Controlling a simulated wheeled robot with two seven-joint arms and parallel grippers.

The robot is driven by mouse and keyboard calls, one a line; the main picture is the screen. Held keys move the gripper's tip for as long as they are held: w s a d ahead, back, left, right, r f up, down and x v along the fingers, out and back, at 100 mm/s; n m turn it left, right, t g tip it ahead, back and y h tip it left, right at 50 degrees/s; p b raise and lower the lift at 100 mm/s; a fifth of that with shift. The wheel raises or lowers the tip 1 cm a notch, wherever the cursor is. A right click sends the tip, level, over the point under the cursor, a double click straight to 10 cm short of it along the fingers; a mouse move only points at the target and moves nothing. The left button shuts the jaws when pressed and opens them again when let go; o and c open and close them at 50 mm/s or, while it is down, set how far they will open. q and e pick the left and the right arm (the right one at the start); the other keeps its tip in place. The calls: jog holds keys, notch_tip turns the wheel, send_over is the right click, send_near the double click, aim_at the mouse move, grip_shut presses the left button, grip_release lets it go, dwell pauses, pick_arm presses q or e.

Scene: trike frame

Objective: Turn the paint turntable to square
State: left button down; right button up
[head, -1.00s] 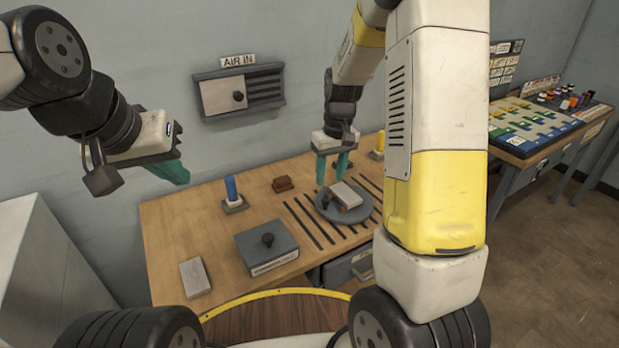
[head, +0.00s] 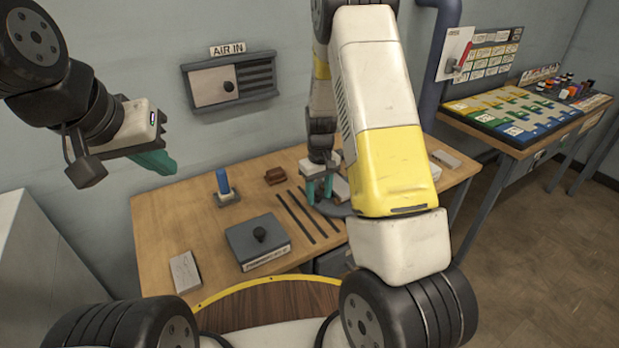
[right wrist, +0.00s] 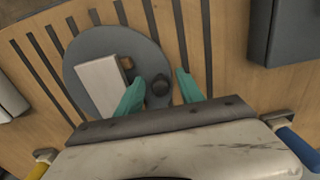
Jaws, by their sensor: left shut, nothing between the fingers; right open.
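The paint turntable is a round grey disc (right wrist: 88,47) set over dark slots in the wooden table. A pale block (right wrist: 106,83) lies on it, turned at an angle to the slots. A dark round knob (right wrist: 159,85) stands at its edge. My right gripper (right wrist: 157,82) is open, with one green finger on each side of the knob; I cannot tell whether they touch it. In the head view my right gripper (head: 319,190) is low at the turntable, which my arm partly hides. My left gripper (head: 158,162) is shut and empty, in the air at the left.
A grey box with a black knob (head: 258,242), a blue-handled tool (head: 223,187), a brown block (head: 275,175) and a pale tile (head: 185,271) are on the table (head: 165,220). An AIR IN panel (head: 230,81) is on the wall.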

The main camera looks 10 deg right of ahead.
grip_shut()
dwell(1.4)
